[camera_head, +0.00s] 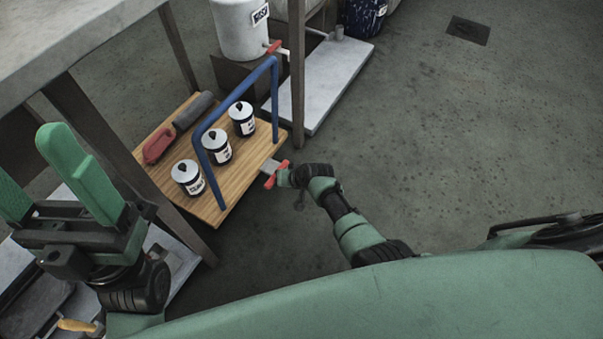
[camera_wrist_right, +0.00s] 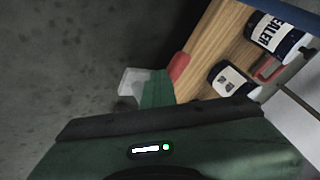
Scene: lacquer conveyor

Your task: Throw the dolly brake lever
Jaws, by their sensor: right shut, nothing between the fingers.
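The dolly (camera_head: 252,165) is a wooden platform with a blue hoop handle (camera_head: 233,92). Its red brake lever (camera_head: 277,174) sits on a small grey plate at the platform's near right corner. In the right wrist view the red lever (camera_wrist_right: 180,65) shows at the wood's edge. My right gripper (camera_head: 285,178) is shut and empty, right beside the lever; whether it touches is unclear. Its green fingers (camera_wrist_right: 157,89) show in the wrist view, close to the red end. My left gripper (camera_head: 30,157) is open and empty at the left, its green fingers pointing up, away from the dolly.
Several white-lidded cans (camera_head: 216,148) stand on the dolly, with a red-and-grey object (camera_head: 160,143) behind them. A grey table (camera_head: 60,40) overhangs at the left. A white bucket (camera_head: 240,30) and a pale platform (camera_head: 322,85) stand beyond. The floor at right is clear.

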